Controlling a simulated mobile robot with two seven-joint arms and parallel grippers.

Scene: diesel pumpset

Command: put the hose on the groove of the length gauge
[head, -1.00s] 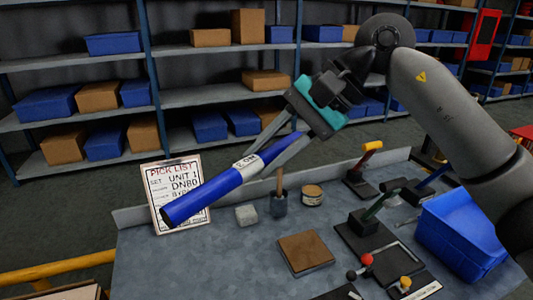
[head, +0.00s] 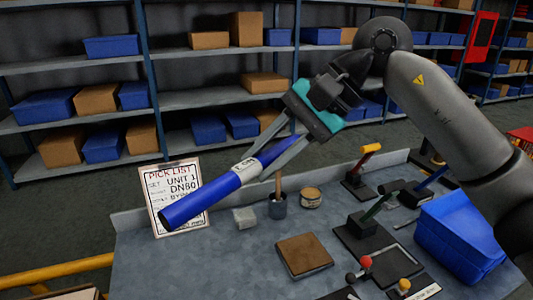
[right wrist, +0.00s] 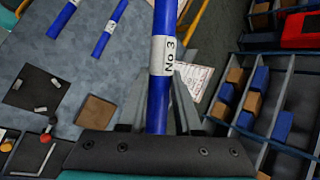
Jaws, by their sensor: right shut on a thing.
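A blue hose (head: 200,202) with a white label is held up over the worktable in the head view, tilted, its free end low and to the left. My right gripper (head: 260,168) is shut on it near the label, its grey fingers on both sides. In the right wrist view the hose (right wrist: 160,108) runs up between the fingers, and its label (right wrist: 164,55) reads "No 3". I cannot pick out the length gauge or its groove for certain. My left gripper is not in view.
The table (head: 160,265) carries a brown square block (head: 304,255), a cup with a handle (head: 277,205), a round tin (head: 310,197), lever tools and a blue bin (head: 462,240). A pick list board (head: 178,195) stands behind the hose. Two blue hoses (right wrist: 110,28) lie on the table.

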